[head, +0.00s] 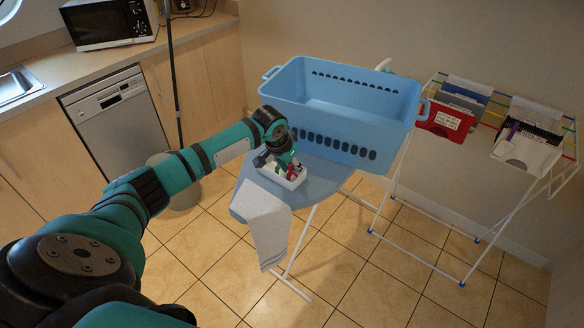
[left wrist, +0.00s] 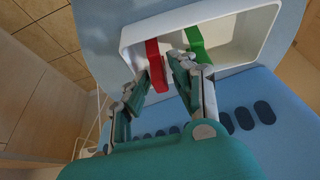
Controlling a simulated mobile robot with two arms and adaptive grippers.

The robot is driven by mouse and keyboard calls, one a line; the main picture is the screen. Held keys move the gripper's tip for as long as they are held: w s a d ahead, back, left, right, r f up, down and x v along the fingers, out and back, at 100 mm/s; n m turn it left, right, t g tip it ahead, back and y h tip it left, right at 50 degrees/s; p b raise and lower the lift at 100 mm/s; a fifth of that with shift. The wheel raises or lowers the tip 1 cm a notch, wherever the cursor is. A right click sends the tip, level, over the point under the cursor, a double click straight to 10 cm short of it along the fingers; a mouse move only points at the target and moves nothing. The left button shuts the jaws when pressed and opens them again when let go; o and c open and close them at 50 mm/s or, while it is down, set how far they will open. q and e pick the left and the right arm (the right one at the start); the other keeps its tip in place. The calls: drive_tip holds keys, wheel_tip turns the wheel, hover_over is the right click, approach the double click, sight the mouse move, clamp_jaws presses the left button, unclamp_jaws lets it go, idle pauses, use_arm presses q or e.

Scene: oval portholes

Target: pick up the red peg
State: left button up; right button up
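The red peg (left wrist: 154,62) stands out in the white tray (left wrist: 127,38) in the left wrist view, with a green peg (left wrist: 196,43) to its right. My left gripper (left wrist: 160,68) reaches into the tray with its fingers apart, one on each side of the red peg. A small gap seems to show between the peg and the right fingertip; firm contact cannot be made out. In the head view the red peg (head: 291,172) shows small in the white tray (head: 266,172), partly hidden by my left gripper (head: 285,165). My right gripper is out of view.
The tray sits on a blue ironing board (head: 318,186), beside a large blue basket (head: 340,102) with oval holes. A cloth (head: 264,222) hangs over the board's front edge. A drying rack (head: 480,115) stands at right; a counter and dishwasher (head: 118,118) at left.

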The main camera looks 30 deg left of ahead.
use_arm(q)
drive_tip(key=shift+w+f, duration=0.15)
drive_tip(key=shift+f, duration=0.15)
drive_tip(key=c, duration=0.5)
drive_tip(key=shift+r, duration=0.15)
